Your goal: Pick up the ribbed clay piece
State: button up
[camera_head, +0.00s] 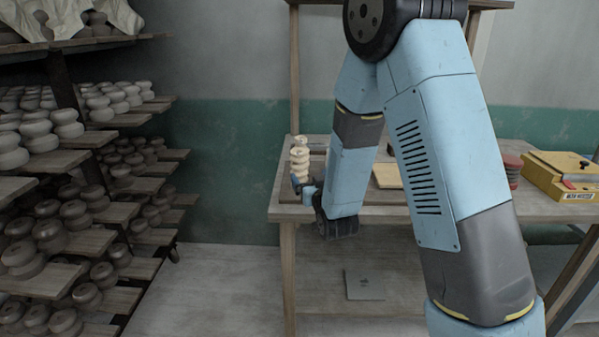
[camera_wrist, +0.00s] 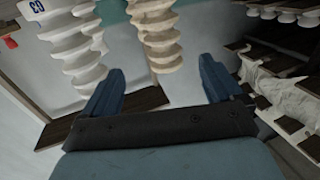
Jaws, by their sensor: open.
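A cream ribbed clay piece (camera_head: 300,158) stands at the left end of the wooden table in the head view. In the wrist view the cream ribbed piece (camera_wrist: 157,35) lies between the lines of my two blue fingers, mostly beyond their tips. My gripper (camera_wrist: 161,66) is open and nothing is held in it. In the head view my gripper (camera_head: 303,188) is small and partly hidden, close to the piece's lower part. I cannot tell whether any finger touches clay.
The wooden table (camera_head: 380,212) carries a yellow box (camera_head: 562,180) and a stack of reddish discs (camera_head: 512,168) at right. Shelves (camera_head: 70,245) of round clay pieces stand at left. A grey flat object (camera_head: 364,285) lies below the table. Open floor (camera_head: 215,290) is between shelves and table.

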aim_at(303, 166)
jog(key=x, duration=0.7)
jog(key=shift+w, duration=0.25)
jog(key=shift+a+x, duration=0.1)
jog(key=shift+x, duration=1.25)
jog(key=shift+a+x, duration=0.15)
jog(key=shift+x, duration=1.2)
jog(key=shift+r, duration=0.2)
jog(key=c, duration=1.5)
jog(key=shift+r, duration=0.1)
